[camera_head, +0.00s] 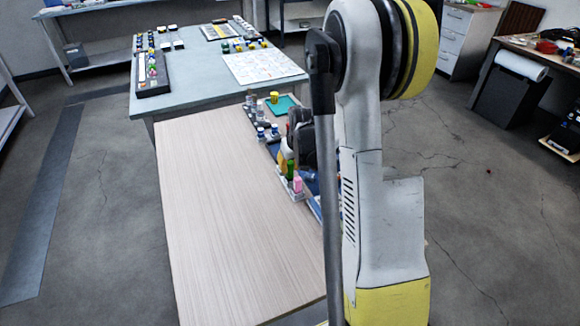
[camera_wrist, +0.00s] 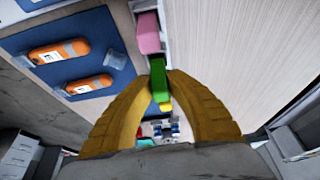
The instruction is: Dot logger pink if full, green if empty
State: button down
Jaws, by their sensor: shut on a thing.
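In the wrist view my gripper (camera_wrist: 162,84) has its yellow fingers closed around a green marker (camera_wrist: 158,75). A pink marker (camera_wrist: 148,33) stands beside it in a pale holder. I cannot tell whether the green marker is still in the holder. Two orange loggers (camera_wrist: 60,52) (camera_wrist: 88,85) lie on a blue mat (camera_wrist: 25,42); their full or empty state is too small to read. In the head view the green marker (camera_head: 290,169) and the pink marker (camera_head: 298,184) show left of my arm, which hides much of the mat.
The wooden tabletop (camera_head: 225,220) is bare on its left side. Small bottles (camera_head: 261,133) and a green mat (camera_head: 284,104) are at its far right edge. A clear container (camera_wrist: 114,58) lies near the loggers. A grey table (camera_head: 200,95) with several items stands behind.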

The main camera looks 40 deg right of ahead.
jog(key=shift+f, duration=0.25)
dwell(0.4)
jog(key=shift+f+b, duration=0.35)
jog(key=shift+b, duration=0.15)
jog(key=shift+f, duration=0.3)
jog(key=c, duration=1)
grip_release()
jog(key=shift+r, duration=0.7)
jog(key=shift+r+p, duration=2.3)
jog(key=shift+r, duration=0.65)
